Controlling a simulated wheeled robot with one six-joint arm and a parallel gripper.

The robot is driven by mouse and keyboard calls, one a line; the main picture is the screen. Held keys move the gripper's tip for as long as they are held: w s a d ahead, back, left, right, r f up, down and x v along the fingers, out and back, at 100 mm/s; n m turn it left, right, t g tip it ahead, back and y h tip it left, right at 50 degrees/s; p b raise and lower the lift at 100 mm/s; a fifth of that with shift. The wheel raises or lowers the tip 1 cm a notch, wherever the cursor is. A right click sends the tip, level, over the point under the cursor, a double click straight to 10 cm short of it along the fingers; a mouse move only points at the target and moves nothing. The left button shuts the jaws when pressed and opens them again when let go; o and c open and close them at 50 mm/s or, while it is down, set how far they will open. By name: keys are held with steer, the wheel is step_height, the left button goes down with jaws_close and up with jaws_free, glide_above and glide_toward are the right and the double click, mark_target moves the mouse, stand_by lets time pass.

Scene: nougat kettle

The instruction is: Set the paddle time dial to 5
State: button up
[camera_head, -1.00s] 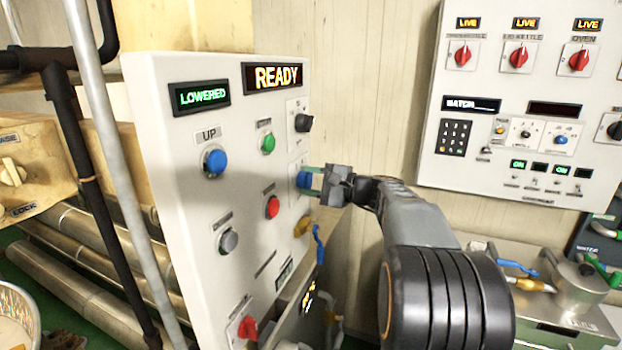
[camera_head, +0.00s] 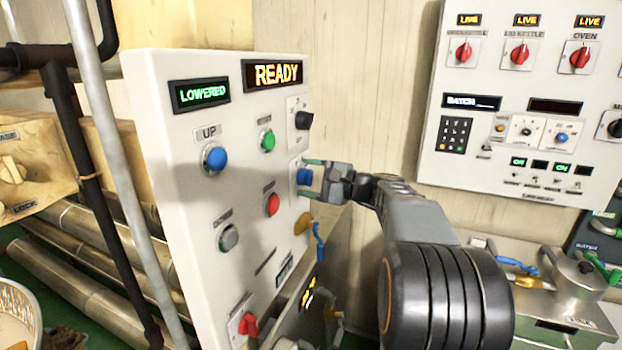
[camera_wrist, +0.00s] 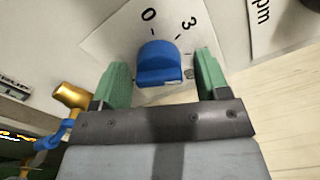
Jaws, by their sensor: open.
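The blue dial (camera_wrist: 159,62) sits on a white scale plate (camera_wrist: 115,35) in the wrist view, with the marks 0 and 3 visible above it. The rest of its scale is hidden or too unclear to read. The dial also shows in the head view (camera_head: 304,176) on the right side of the white control panel (camera_head: 180,285). My gripper (camera_wrist: 159,80) is open, with one green finger on each side of the dial and a visible gap to each. In the head view my gripper (camera_head: 312,178) faces the panel from the right.
A black knob (camera_head: 304,120) is above the dial and a red button (camera_head: 271,204) is to its left. A yellow-brass valve with a blue handle (camera_head: 319,240) is just below. A second panel (camera_head: 425,150) hangs on the wall at right.

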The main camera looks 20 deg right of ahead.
steer(key=b+v, duration=0.1)
steer(key=v, duration=1.2)
steer(key=shift+s+d+b, duration=0.25)
steer(key=shift+s+b, duration=0.1)
